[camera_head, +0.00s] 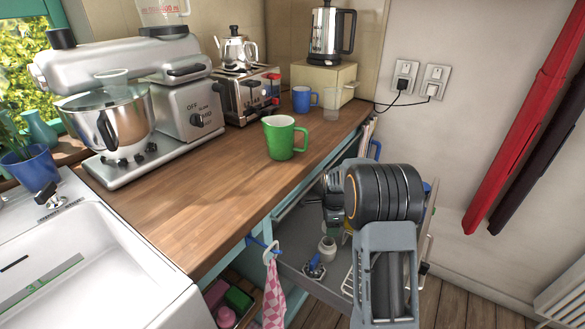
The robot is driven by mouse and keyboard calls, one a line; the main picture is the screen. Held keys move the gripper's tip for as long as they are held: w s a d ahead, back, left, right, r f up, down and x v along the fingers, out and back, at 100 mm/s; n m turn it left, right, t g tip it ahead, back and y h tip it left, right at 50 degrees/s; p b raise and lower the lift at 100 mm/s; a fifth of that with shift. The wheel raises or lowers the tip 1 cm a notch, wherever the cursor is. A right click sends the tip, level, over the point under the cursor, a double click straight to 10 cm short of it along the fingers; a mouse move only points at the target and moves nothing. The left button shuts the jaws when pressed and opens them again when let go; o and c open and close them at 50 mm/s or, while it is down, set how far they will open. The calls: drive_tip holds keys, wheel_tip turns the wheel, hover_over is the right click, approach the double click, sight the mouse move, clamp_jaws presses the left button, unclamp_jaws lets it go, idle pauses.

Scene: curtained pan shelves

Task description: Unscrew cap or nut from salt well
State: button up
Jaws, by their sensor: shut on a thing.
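My gripper (333,192) is partly hidden behind my dark, ringed wrist, over the open grey drawer (290,272) under the counter's right end. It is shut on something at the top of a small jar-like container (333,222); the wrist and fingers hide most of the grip. I cannot tell for certain whether this container is the salt well, or whether its cap is loose. A small whitish jar (327,249) stands in the drawer just below it, apart from my fingers.
A blue-handled item (314,268) and a white wire rack (349,281) are in the drawer. A green mug (284,138) stands on the wooden counter (190,190). A pink checked towel (273,292) hangs left of the drawer. The wall is close on the right.

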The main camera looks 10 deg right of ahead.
drive_tip(key=shift+w+n, duration=0.1)
drive_tip(key=shift+n, duration=0.8)
drive_tip(key=n, duration=0.3)
drive_tip(key=shift+s+a+f+n, duration=0.1)
drive_tip(key=shift+s+f+n, duration=0.2)
drive_tip(key=shift+s+f, duration=0.05)
drive_tip(key=s+a+n, duration=0.1)
drive_tip(key=a+n, duration=0.1)
drive_tip(key=n, duration=0.2)
drive_tip(key=s+a+f+n, duration=0.1)
drive_tip(key=s+a+n, duration=0.1)
drive_tip(key=n, duration=0.3)
drive_tip(key=s+a+n, duration=0.2)
drive_tip(key=a+n, duration=0.2)
drive_tip(key=n, duration=0.1)
drive_tip(key=shift+a+f, duration=0.15)
drive_tip(key=shift+a, duration=0.05)
wheel_tip(320, 180, up, 5)
drive_tip(key=s+a+p, duration=0.2)
drive_tip(key=p, duration=1.1)
drive_tip(key=shift+r+n+p, duration=0.2)
drive_tip(key=shift+n+p, duration=0.15)
drive_tip(key=shift+n, duration=0.05)
drive_tip(key=shift+s+a, duration=0.1)
drive_tip(key=shift+s, duration=0.05)
